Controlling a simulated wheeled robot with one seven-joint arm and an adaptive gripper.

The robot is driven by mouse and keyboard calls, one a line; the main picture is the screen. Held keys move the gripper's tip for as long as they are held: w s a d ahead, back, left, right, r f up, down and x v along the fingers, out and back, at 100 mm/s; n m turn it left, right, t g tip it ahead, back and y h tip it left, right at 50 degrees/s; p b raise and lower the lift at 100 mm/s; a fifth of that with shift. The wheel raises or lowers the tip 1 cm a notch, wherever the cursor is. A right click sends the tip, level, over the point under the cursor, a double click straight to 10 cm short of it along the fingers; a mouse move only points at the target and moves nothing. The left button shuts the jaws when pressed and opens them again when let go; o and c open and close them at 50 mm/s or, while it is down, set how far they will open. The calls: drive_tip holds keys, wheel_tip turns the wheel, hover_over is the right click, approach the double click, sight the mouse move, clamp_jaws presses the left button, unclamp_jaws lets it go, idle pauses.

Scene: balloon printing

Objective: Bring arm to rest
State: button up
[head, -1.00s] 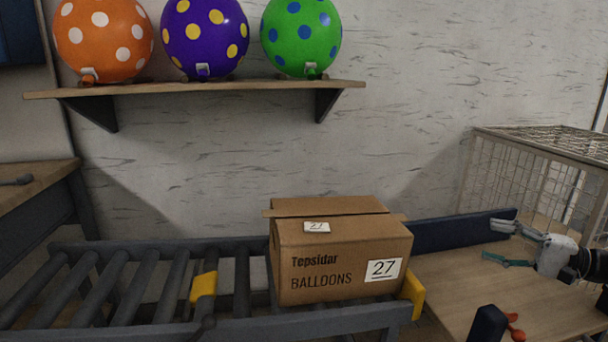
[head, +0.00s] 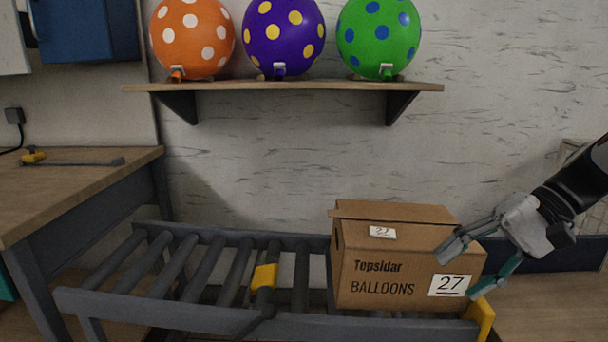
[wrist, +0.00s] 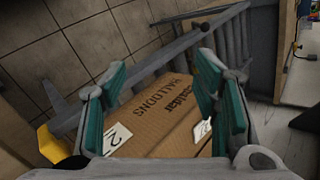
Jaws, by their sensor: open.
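My gripper (head: 462,262) is open and empty in the head view, in front of the right end of a cardboard box. Its two fingers point left, and the lower one overlaps the box's right edge in the picture. I cannot tell whether it touches. In the wrist view my gripper (wrist: 160,92) has its teal-padded fingers spread wide, with the box showing between and beyond them. The box (head: 385,262), marked "Topsidar BALLOONS" and 27, sits on the roller conveyor (head: 200,318). The box also shows in the wrist view (wrist: 160,118).
A wall shelf (head: 290,86) above holds orange (head: 192,38), purple (head: 284,36) and green (head: 378,36) spotted balloons. A wooden workbench (head: 70,185) stands at left. A yellow stop (head: 482,318) is at the conveyor's right end. The left rollers are clear.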

drive_tip(key=s+a+r+n+g+h, duration=0.2)
drive_tip(key=s+a+h, duration=0.4)
drive_tip(key=s+a, duration=0.5)
drive_tip(key=s+d+f+n+t+h, duration=0.2)
drive_tip(key=s+f+n+h, duration=0.1)
drive_tip(key=s, duration=1)
wheel_tip(320, 180, up, 29)
drive_tip(key=t+p, duration=0.3)
drive_tip(key=p, duration=2.5)
drive_tip(key=shift+d+r+t, duration=0.15)
drive_tip(key=shift+d+t, duration=0.25)
drive_tip(key=shift+d, duration=0.05)
drive_tip(key=shift+c, duration=0.2)
